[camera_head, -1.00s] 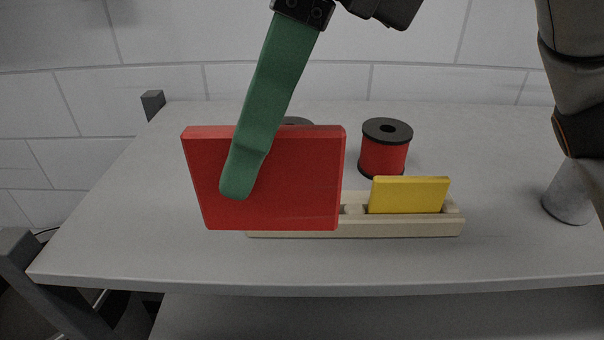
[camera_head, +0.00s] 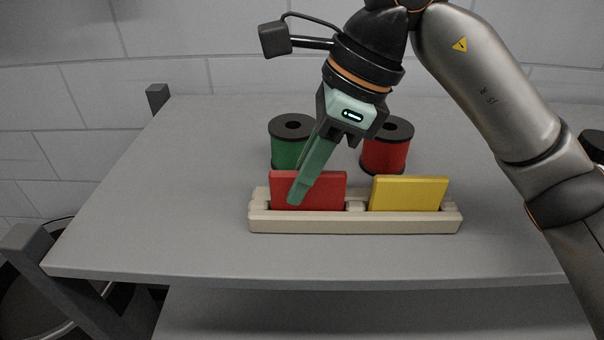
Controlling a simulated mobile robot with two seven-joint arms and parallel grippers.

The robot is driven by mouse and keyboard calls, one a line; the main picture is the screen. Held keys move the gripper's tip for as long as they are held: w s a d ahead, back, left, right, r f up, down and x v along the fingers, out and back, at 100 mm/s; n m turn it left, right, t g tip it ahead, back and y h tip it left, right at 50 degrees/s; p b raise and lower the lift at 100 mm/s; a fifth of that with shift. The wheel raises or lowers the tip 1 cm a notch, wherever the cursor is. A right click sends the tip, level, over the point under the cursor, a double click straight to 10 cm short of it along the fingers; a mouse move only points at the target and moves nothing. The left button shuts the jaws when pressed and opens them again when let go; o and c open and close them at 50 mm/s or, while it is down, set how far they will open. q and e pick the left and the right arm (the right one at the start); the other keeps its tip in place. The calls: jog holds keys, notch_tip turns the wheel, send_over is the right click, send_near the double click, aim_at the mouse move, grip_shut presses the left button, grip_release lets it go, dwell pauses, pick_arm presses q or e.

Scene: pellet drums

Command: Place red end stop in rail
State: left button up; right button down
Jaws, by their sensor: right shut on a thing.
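The red end stop (camera_head: 325,190) is a flat upright plate at the left part of the cream rail (camera_head: 355,222). Its lower edge is hidden behind the rail's front wall, so it appears to sit in the rail's groove. My right gripper (camera_head: 296,196) has green fingers and is shut on the left part of the red end stop; the near finger covers some of its face. A yellow plate (camera_head: 408,194) stands upright in the rail's right part, apart from the red one. My left gripper is not in view.
A green spool (camera_head: 285,152) and a red spool (camera_head: 384,156) with black ends stand behind the rail. My right arm spans the right side. The grey table (camera_head: 150,215) is clear at left and in front of the rail.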

jog(key=shift+f, duration=0.25)
jog(key=c, duration=0.9)
grip_release()
jog(key=shift+r, duration=0.25)
jog(key=v, duration=1.1)
jog(key=shift+d+r, duration=0.15)
jog(key=shift+r, duration=0.25)
